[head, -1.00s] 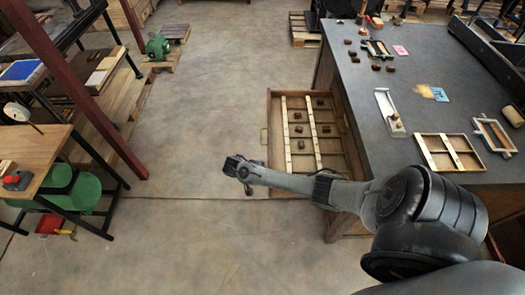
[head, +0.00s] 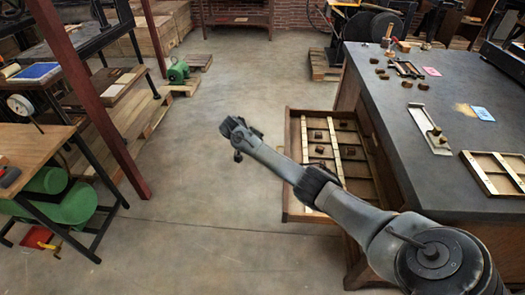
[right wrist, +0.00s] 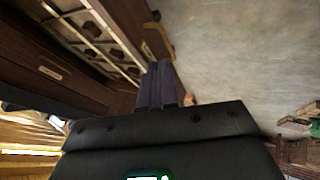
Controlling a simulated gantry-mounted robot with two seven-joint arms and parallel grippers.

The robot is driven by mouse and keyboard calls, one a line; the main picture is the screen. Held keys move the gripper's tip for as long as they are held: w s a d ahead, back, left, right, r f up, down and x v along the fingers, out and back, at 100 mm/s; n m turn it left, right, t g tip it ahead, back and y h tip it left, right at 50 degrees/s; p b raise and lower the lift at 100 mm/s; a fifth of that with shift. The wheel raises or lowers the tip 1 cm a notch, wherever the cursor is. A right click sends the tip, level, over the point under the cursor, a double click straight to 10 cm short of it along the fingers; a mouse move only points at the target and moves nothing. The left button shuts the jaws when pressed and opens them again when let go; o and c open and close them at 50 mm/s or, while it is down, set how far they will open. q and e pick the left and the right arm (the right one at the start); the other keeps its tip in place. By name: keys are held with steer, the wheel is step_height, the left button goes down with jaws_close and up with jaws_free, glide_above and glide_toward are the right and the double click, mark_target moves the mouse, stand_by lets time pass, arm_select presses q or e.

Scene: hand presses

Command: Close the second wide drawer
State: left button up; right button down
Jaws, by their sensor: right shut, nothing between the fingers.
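An open wide wooden drawer (head: 293,176) sticks out to the left from the cabinet under the grey-topped counter in the head view. It has light dividing strips and several small brown blocks inside. The same open drawer shows at the upper left of the right wrist view (right wrist: 105,40). My right gripper (head: 236,128) is outside the drawer, off to the left of its front panel near the far end. Its two dark fingers (right wrist: 158,68) are together and empty. I see a gap between gripper and drawer in the head view. My left gripper is out of view.
The grey counter (head: 410,165) carries trays, a metal tool and small blocks. Closed brown drawer fronts (right wrist: 45,70) show at the left of the wrist view. Bare concrete floor (head: 200,225) lies left of the drawer. A red post (head: 95,110) and workbench stand farther left.

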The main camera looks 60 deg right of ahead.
steer(key=s+d+f+b, duration=0.3)
steer(key=s+d+f, duration=0.2)
steer(key=f, duration=0.1)
steer(key=shift+s+d, duration=0.4)
steer(key=shift+s, duration=0.1)
stand_by(0.3)
